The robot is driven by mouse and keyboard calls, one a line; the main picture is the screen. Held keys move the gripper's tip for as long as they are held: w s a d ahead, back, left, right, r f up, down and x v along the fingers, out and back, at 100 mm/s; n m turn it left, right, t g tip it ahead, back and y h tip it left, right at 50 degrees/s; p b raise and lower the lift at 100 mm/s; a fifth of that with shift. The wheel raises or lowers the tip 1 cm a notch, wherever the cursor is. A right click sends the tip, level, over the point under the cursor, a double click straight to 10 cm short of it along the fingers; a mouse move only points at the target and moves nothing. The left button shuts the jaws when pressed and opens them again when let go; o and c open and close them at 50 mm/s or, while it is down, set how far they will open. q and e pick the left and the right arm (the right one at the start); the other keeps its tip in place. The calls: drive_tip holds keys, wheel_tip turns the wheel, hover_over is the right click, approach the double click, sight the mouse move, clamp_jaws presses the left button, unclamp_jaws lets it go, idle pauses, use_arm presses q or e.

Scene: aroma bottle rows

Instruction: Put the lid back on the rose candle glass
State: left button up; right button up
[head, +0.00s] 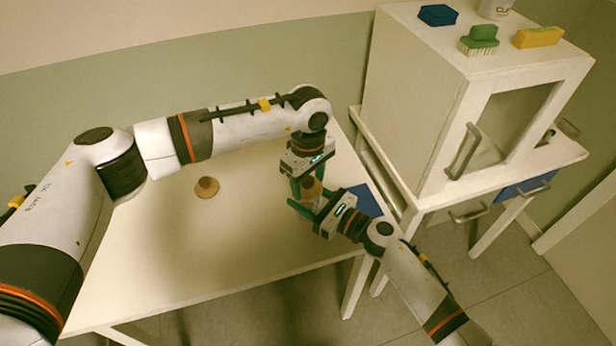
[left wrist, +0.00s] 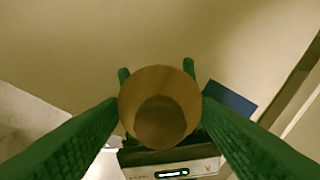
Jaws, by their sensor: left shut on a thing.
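My left gripper (head: 309,180) is shut on a round wooden lid (left wrist: 158,88), which sits between the green fingers in the left wrist view, with a darker round part on top. In the head view the lid (head: 311,187) is small and partly covered by the fingers. My right gripper (head: 308,205) reaches in from the right, just below the lid, its fingers apart on either side of that spot. Its fingertips also show beyond the lid in the left wrist view. The rose candle glass is mostly hidden there; I cannot tell whether the lid touches it or the right fingers grip it.
A small brown rounded wooden piece (head: 207,187) stands alone on the white table (head: 180,245). A blue flat item (head: 366,200) lies at the table's right edge. A white cabinet (head: 415,110) stands to the right, with a green brush (head: 479,41) and yellow sponge (head: 538,37) on top.

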use_arm(q)
drive_tip(key=shift+f, duration=0.2)
drive_tip(key=o, duration=1)
wheel_tip(320, 180, up, 12)
use_arm(e)
drive_tip(key=o, duration=1.5)
